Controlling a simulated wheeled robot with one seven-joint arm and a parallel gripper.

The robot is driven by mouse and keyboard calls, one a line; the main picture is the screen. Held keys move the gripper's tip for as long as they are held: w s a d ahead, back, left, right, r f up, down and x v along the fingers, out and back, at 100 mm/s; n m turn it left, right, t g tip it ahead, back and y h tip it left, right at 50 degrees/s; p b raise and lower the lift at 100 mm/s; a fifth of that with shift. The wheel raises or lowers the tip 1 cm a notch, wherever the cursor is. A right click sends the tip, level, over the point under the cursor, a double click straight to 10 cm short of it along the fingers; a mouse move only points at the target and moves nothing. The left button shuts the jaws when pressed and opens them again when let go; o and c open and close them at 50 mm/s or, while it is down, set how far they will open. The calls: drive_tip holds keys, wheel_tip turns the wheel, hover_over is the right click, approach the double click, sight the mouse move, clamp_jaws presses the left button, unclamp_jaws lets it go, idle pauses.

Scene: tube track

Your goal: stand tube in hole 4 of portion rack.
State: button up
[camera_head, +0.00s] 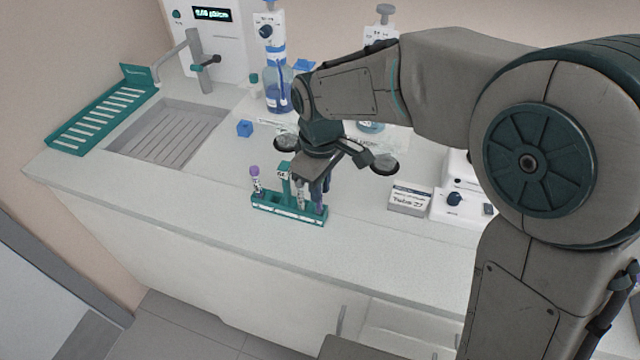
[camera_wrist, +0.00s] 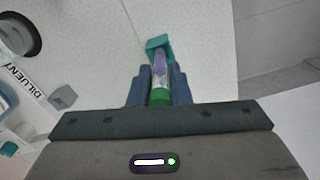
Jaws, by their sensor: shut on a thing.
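The teal portion rack (camera_head: 289,213) stands near the front edge of the counter; a teal piece of it shows beyond my fingers in the wrist view (camera_wrist: 157,42). A purple-capped tube (camera_head: 256,180) stands at its left end. My gripper (camera_head: 313,196) is over the right part of the rack, pointing down. In the wrist view my gripper (camera_wrist: 159,85) is shut on a clear tube with a green end (camera_wrist: 160,97); purple shows at its far part. I cannot tell whether its lower end is in a hole, or which one. The hole numbers are not readable.
A teal slotted rack (camera_head: 100,108) lies at the left beside a grey sink tray (camera_head: 165,132). A blue-liquid bottle (camera_head: 278,92) stands behind. A labelled white box (camera_head: 409,200) is at the right. The counter's left front is clear.

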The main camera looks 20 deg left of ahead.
drive_tip(key=shift+f, duration=0.15)
drive_tip(key=shift+f+b, duration=0.4)
drive_tip(key=shift+f, duration=0.05)
drive_tip(key=o, duration=0.9)
drive_tip(key=shift+c, duration=0.2)
drive_tip(key=shift+r, duration=0.1)
wheel_tip(320, 180, up, 14)
drive_tip(key=shift+f, duration=0.2)
idle(0.5)
